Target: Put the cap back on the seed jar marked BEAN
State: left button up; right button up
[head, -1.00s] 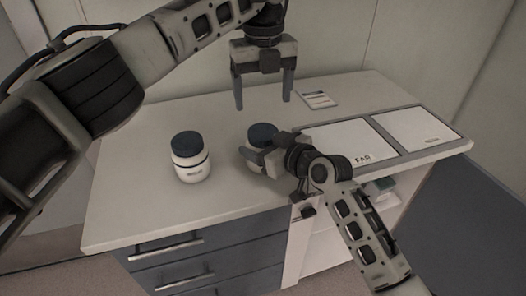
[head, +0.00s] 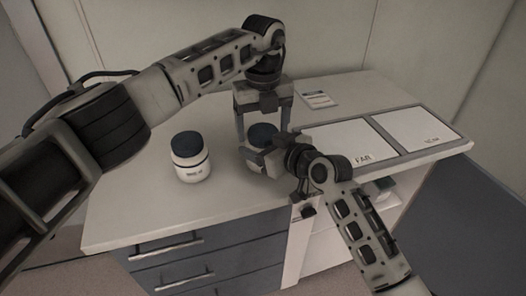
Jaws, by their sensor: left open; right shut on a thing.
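A white jar with a dark blue top (head: 262,134) stands on the counter near the middle. Its label is hidden. My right gripper (head: 258,157) is shut on this jar's body from the right. My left gripper (head: 263,127) points down over the same jar. It is open, with one finger on each side of the dark top. I cannot tell whether the fingers touch it. A second white jar (head: 192,168) stands upright to the left with a dark blue cap (head: 187,144) on it. Its small label is too blurred to read.
A white pad marked FAR (head: 354,142) and another white pad (head: 421,128) lie in dark frames to the right. A small card (head: 318,100) lies behind them. The counter (head: 130,205) is clear around the left jar. Drawers are below its front edge.

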pick_arm(q)
jog(key=c, duration=1)
jog(key=shift+m, duration=0.9)
jog(key=o, duration=1.2)
jog(key=shift+c, duration=0.2)
notch_tip(320, 180, up, 12)
